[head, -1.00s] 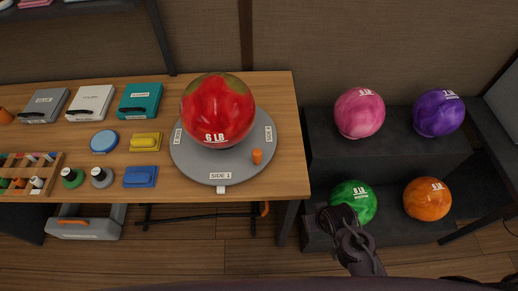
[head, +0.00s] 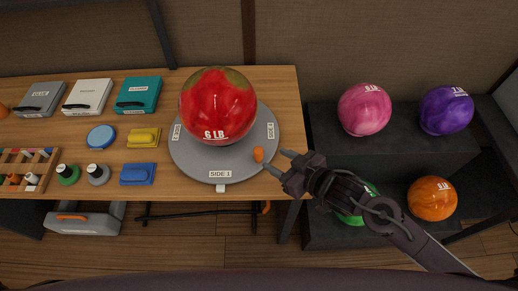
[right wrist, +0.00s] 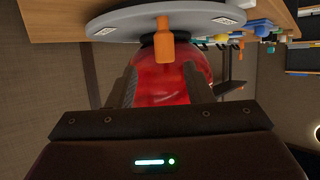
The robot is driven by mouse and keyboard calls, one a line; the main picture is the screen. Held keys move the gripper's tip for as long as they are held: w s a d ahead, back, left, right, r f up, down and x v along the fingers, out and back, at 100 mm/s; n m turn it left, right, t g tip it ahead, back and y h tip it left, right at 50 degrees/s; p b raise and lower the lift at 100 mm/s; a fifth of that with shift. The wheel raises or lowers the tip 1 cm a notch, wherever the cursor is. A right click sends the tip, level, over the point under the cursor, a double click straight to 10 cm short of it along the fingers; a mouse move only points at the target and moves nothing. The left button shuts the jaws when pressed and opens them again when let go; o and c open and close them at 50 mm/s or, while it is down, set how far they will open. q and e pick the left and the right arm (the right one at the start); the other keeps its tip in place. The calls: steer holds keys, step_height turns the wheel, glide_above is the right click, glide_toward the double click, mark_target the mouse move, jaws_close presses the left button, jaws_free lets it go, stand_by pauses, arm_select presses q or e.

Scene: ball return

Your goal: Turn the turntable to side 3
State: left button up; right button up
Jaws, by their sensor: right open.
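The grey round turntable (head: 190,160) lies on the wooden table and carries a red 6 LB ball (head: 217,105). Its SIDE 1 label faces the front, by a small white marker (head: 221,188) at the table's edge. A SIDE 4 label (head: 270,131) is on its right; another label on its left is partly unreadable. An orange peg (head: 258,154) stands on the front right of the disc. My right gripper (head: 279,162) is open just right of the peg, apart from it. In the right wrist view the peg (right wrist: 164,45) shows beyond and between the open fingers. My left gripper is out of view.
A dark rack (head: 330,150) right of the table holds pink, purple, green and orange balls; my right arm partly covers the green one. Boxes, sponges, a blue round tin (head: 101,137) and bottles fill the table's left side.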

mark_target(262, 154)
steer(key=shift+a, duration=0.25)
steer(key=shift+w+a, duration=0.2)
steer(key=shift+a, duration=0.05)
steer(key=x, duration=0.6)
steer(key=shift+w+a+f+p, duration=0.15)
steer(key=shift+a+f+p, duration=0.1)
steer(key=shift+p, duration=0.15)
jaws_close()
